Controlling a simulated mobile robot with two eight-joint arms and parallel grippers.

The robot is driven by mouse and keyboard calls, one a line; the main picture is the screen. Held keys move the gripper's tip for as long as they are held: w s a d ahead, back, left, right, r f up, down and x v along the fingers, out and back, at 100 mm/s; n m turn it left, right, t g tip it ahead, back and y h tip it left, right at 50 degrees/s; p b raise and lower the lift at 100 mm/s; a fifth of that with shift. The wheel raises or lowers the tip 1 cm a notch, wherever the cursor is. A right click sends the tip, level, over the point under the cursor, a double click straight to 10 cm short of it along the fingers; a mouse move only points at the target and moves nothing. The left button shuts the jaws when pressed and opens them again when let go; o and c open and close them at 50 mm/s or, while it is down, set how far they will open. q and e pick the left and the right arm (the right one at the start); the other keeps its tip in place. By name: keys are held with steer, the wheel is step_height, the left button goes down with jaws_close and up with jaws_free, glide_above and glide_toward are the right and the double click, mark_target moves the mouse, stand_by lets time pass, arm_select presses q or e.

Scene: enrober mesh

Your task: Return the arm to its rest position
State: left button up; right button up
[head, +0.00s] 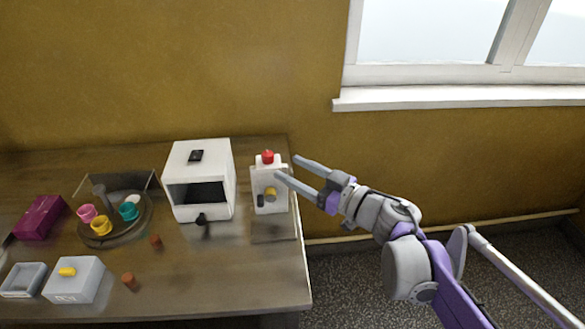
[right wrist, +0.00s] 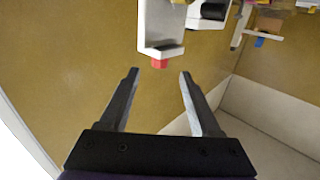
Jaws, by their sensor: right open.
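My right arm comes in from the right in the head view. Its gripper (head: 287,167) is open, with its fingertips by the upper right of a white unit (head: 260,180) with a red top. The lower finger overlaps the unit's edge in the picture. In the right wrist view my right gripper (right wrist: 159,73) has its two dark fingers spread with nothing between them. The white unit (right wrist: 149,25) and its red part (right wrist: 159,63) show upside down just beyond the fingertips, apart from them. My left gripper does not show.
A white box machine (head: 222,165) stands left of the unit on the brown table (head: 220,280). A round tray (head: 128,232) holds coloured cups. A purple box (head: 40,217), a grey box (head: 88,280) and brown pieces stand left. Floor right of the table is clear; a window sill (head: 450,97) is above.

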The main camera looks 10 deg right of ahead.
steer(key=d+r+m+t+h+p, duration=0.3)
steer(key=d+r+m+t+h, duration=0.15)
steer(key=d+h, duration=0.25)
steer(key=s+d+f+m+g+h+p, duration=0.3)
steer(key=s+d+f+m+h, duration=0.3)
steer(key=d+h, duration=0.25)
steer(key=s+a+f+n+g+y+p, duration=0.1)
steer(key=s+a+f+g+y+p, duration=0.1)
steer(key=s+f+g, duration=0.6)
steer(key=s+a+f+p, duration=0.1)
steer(key=s+f, duration=0.4)
steer(key=s, duration=0.4)
steer(key=shift+s+a+f+g+p, duration=0.2)
steer(key=shift+a+g+p, duration=0.1)
steer(key=shift+a+g, duration=0.05)
steer(key=shift+y, duration=0.25)
